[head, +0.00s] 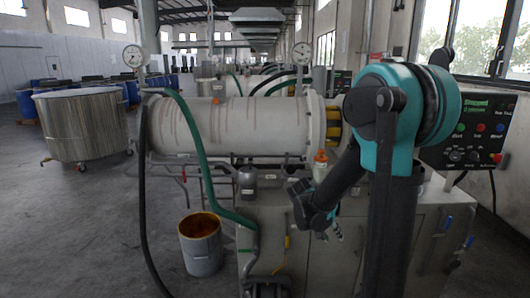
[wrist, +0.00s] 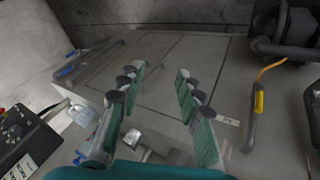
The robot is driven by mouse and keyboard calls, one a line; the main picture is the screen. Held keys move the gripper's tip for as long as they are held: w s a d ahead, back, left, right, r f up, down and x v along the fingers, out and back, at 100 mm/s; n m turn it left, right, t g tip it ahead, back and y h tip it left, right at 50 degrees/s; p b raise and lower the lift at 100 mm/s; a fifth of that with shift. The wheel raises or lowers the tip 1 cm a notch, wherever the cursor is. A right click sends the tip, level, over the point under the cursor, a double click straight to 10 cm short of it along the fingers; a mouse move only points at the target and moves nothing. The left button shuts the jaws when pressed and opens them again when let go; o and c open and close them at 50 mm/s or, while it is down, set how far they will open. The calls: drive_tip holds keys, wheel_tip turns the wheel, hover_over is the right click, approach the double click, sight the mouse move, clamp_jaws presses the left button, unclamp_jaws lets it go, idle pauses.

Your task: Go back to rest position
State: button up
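My gripper (head: 325,228) hangs low in the head view, in front of the grey machine cabinet (head: 345,270). My arm, teal and black, bends down to it from the right. In the wrist view my gripper (wrist: 160,72) is open, its two green-padded fingers apart with nothing between them. Panelled grey surface shows beyond the fingers.
A horizontal mill cylinder (head: 235,125) with green hoses lies behind my arm. A control panel (head: 470,130) stands at right. An open bucket (head: 201,262) and a large steel vat (head: 80,130) stand at left. Floor between them is clear.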

drive_tip(key=s+a+f+n+y, duration=0.1)
drive_tip(key=s+a+n+y, duration=0.1)
drive_tip(key=s, duration=0.6)
drive_tip(key=s+a+f+n+t+y, duration=0.1)
drive_tip(key=s+y, duration=0.3)
drive_tip(key=s, duration=0.5)
drive_tip(key=shift+a+f+n+t, duration=0.3)
drive_tip(key=shift+a+f+n, duration=0.15)
drive_tip(key=shift+a, duration=0.3)
